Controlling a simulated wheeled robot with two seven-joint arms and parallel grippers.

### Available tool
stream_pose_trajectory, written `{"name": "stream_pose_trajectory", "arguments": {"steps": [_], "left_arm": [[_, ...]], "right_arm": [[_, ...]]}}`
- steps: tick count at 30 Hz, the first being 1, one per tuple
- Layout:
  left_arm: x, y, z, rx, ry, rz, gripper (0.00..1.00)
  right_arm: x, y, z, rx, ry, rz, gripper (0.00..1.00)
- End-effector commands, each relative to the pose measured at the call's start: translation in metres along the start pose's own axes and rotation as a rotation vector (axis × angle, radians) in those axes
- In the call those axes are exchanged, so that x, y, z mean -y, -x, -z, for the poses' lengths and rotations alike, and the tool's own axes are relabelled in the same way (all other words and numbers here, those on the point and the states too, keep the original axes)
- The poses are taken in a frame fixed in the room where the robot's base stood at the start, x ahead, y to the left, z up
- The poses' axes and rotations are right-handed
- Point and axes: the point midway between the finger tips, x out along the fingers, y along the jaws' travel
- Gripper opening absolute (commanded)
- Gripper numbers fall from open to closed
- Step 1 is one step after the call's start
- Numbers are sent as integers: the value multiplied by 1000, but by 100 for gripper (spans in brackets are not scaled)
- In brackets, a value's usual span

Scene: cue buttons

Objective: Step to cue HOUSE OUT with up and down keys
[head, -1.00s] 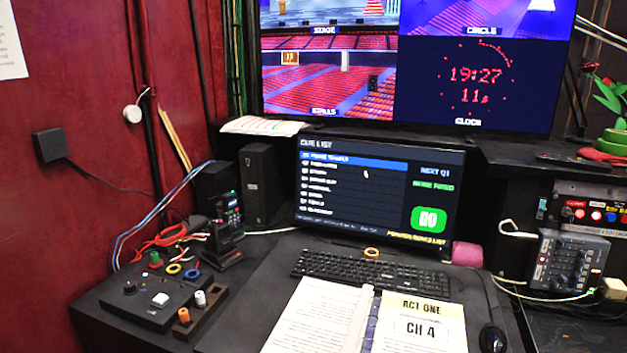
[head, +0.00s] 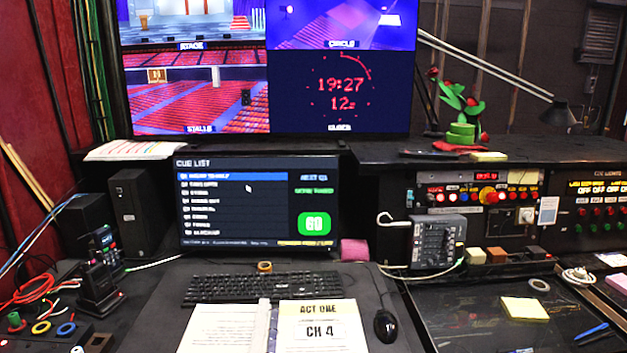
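The cue list monitor (head: 262,203) stands at the back of the desk, below a larger screen. Its top row is highlighted blue, the text is too blurred to read surely, and a green button shows at its right. Several rows lie below, one of which seems to read HOUSE OUT. A mouse pointer shows on the list. The black keyboard (head: 248,290) lies in front of the monitor; its separate up and down keys cannot be made out. Neither of my grippers is in view.
An open script (head: 312,332) lies in front of the keyboard, with a black mouse (head: 385,326) to its right. A radio handset (head: 104,262) stands left.

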Motion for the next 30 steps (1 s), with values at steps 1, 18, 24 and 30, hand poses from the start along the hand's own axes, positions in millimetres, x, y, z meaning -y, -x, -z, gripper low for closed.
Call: {"name": "stream_pose_trajectory", "arguments": {"steps": [1, 18, 24, 30], "left_arm": [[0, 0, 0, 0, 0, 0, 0], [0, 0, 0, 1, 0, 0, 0], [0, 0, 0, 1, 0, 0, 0], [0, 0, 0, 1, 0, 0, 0]], "right_arm": [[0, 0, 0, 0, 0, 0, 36], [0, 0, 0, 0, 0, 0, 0], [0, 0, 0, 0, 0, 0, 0], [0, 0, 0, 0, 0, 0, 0]]}}
